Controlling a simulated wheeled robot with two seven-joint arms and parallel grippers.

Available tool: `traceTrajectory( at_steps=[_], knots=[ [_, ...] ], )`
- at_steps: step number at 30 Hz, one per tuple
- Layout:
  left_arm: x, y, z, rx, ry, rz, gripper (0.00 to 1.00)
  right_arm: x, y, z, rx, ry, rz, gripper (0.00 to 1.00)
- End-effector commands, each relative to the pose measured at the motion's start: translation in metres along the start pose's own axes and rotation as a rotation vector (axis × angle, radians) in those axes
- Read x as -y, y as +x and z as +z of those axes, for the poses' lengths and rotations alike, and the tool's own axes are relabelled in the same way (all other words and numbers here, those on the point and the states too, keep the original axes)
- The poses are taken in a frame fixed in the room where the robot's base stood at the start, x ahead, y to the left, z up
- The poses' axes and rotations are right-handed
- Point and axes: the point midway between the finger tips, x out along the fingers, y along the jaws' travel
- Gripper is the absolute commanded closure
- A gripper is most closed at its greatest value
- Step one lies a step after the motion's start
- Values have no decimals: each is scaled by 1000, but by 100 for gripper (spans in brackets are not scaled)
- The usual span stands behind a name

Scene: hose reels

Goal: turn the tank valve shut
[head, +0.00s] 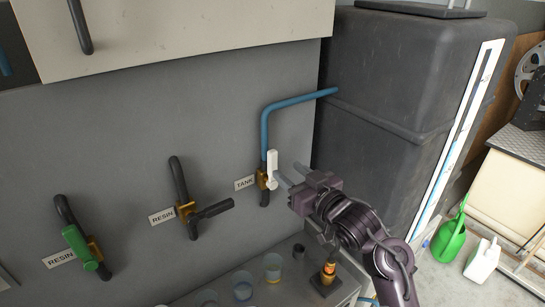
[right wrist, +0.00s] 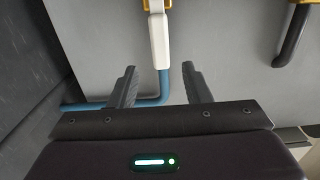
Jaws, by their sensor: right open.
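The tank valve has a white lever handle (head: 272,165) beside the TANK label (head: 244,183), on a blue pipe (head: 264,132) that runs to the dark tank (head: 385,85). The handle points up along the pipe. My right gripper (head: 283,173) is open and empty, just right of the handle in the head view. In the right wrist view the white handle (right wrist: 159,45) lies ahead of the gap between the two open fingers (right wrist: 160,86), with the blue pipe behind it. The yellow valve body (right wrist: 156,5) is at the top edge there. My left gripper is not in view.
Two other valves labelled RESIN are on the grey wall to the left, one with a black handle (head: 213,209) and one with a green handle (head: 79,248). Cups (head: 273,268) and a small bottle (head: 329,272) stand on the bench below. A green watering can (head: 449,240) is on the floor.

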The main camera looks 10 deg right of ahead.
Motion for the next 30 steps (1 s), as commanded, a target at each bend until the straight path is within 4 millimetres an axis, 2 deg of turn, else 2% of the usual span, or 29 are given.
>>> traceTrajectory(
  at_steps=[3, 12, 16, 27, 28, 30],
  knots=[
    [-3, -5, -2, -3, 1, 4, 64, 1, 9, -12, -25, 0, -11, 56],
    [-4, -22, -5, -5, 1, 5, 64, 2, 56, -12, -20, 2, -10, 56],
    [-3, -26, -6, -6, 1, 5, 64, 1, 70, -11, -20, 1, -8, 56],
    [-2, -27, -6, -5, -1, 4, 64, 1, 78, -9, -19, -1, -8, 56],
    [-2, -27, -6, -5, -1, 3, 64, 1, 78, -9, -19, -1, -8, 58],
    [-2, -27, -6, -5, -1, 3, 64, 1, 78, -9, -19, -1, -8, 67]
  ],
)
